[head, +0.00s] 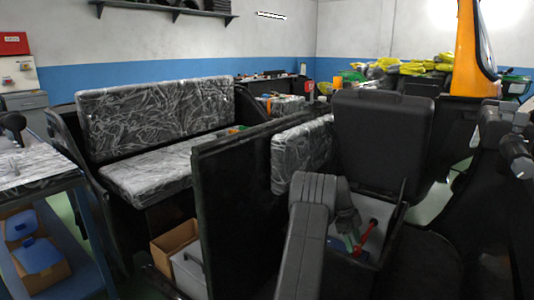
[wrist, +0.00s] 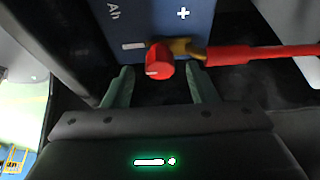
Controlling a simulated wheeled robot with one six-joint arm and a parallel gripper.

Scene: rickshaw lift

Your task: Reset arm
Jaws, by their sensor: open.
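My gripper (wrist: 160,84) is open in the wrist view, with its two green fingers spread apart. A blue battery (wrist: 200,20) with a plus mark lies past the fingertips. A red clamp end (wrist: 160,60) with a brass-coloured part sits at the battery's edge, in line with the gap between the fingertips. A red cable (wrist: 265,54) runs from it to the right. I cannot tell if the fingers touch the clamp. In the head view, my gripper (head: 353,244) reaches down into the compartment under the raised black seat, beside the red cable (head: 367,237).
The raised black seat (head: 380,135) stands behind my gripper. A tall dark panel (head: 235,210) is to its left. A wrapped bench seat (head: 155,115) and an orange post (head: 466,50) stand further off.

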